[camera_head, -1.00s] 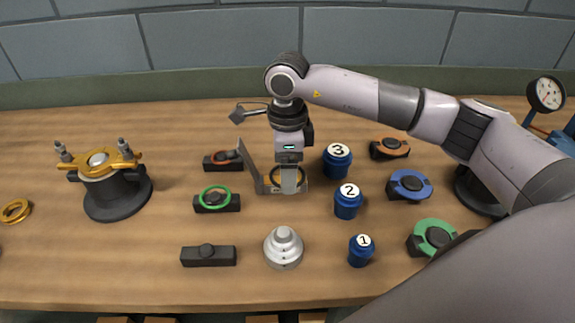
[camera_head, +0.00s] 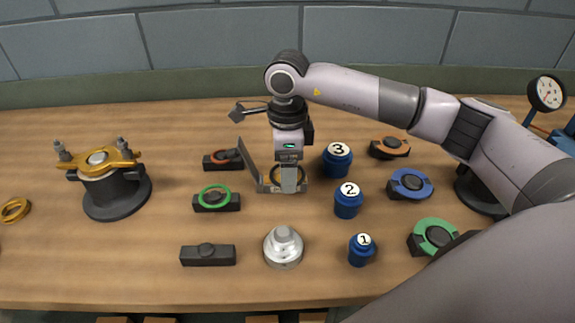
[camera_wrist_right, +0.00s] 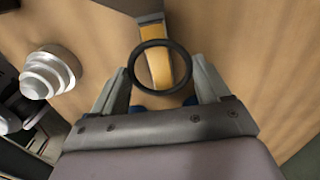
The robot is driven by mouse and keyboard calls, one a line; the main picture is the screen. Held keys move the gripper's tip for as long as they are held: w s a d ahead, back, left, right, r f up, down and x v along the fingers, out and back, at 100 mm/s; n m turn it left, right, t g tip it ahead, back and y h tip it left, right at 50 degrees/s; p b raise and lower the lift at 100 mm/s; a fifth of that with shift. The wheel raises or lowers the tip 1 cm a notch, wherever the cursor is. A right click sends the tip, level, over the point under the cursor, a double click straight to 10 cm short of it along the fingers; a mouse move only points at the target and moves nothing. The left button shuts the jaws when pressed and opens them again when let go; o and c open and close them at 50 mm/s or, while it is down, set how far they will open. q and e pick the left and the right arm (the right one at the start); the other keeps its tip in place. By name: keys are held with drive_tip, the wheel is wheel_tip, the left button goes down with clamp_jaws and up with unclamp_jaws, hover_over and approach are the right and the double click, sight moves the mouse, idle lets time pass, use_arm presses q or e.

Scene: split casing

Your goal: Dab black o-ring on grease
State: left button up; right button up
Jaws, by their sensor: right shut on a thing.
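My right gripper (camera_head: 288,190) is shut on the black o-ring (camera_wrist_right: 158,43), which shows as a thin dark loop between the fingertips in the right wrist view. The gripper (camera_wrist_right: 160,82) points down at an open grey tin with yellow grease (camera_wrist_right: 160,68), seen through the ring. In the head view the tin (camera_head: 264,187) has its lid raised on the left, and the fingers partly hide the grease. I cannot tell whether the ring touches the grease. My left gripper is not in view.
Blue jars numbered 3 (camera_head: 337,160), 2 (camera_head: 347,201) and 1 (camera_head: 361,250) stand right of the tin. A silver stepped part (camera_head: 283,247) stands in front. A green ring on a holder (camera_head: 216,208) and a bare black holder (camera_head: 208,256) lie left. A gold-topped casing (camera_head: 116,197) stands far left.

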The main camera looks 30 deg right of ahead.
idle(0.3)
drive_tip(key=o, duration=1)
wheel_tip(320, 180, up, 7)
drive_tip(key=p, duration=0.4)
